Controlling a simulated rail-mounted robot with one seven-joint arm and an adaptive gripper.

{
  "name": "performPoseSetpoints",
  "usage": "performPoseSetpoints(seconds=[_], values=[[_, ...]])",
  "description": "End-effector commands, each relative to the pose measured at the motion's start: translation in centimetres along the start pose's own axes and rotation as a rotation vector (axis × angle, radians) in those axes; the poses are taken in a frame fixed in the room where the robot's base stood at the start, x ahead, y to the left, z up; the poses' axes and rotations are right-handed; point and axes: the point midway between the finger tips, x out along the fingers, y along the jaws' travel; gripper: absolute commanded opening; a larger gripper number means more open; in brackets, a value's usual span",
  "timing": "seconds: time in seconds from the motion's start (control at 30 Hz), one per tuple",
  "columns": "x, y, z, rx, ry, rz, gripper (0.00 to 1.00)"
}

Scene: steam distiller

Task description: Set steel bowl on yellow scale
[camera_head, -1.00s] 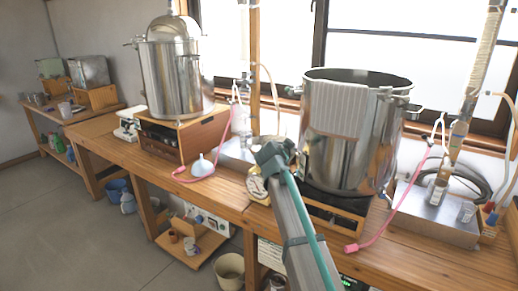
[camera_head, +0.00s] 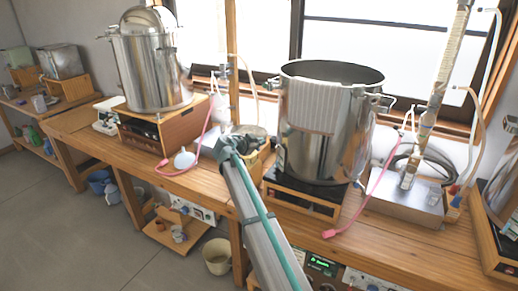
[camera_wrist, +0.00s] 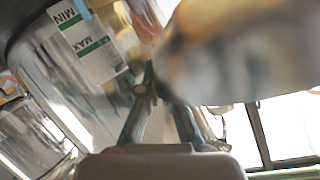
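My gripper (camera_head: 238,143) is at the workbench, just left of the large pot. In the wrist view its fingers (camera_wrist: 158,92) are close together on the edge of a shiny, blurred metal surface, which looks like the steel bowl (camera_wrist: 245,55). In the head view a grey rounded rim, likely the bowl (camera_head: 250,130), shows just behind the gripper. A yellow body, likely the scale (camera_head: 265,149), shows low beside it, largely hidden by my gripper and the bowl. I cannot tell whether bowl and scale touch.
A metal box (camera_head: 405,200) stands at right.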

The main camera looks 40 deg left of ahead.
Motion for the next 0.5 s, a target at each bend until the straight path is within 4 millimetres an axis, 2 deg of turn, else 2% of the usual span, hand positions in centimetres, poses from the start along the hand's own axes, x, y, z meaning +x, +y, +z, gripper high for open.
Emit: performPoseSetpoints(seconds=[0.3,0.5], values=[[1.1,1.5,2.7,-0.001,0.0,0.0,0.0],[1.2,1.6,2.9,0.001,0.0,-0.001,0.0]])
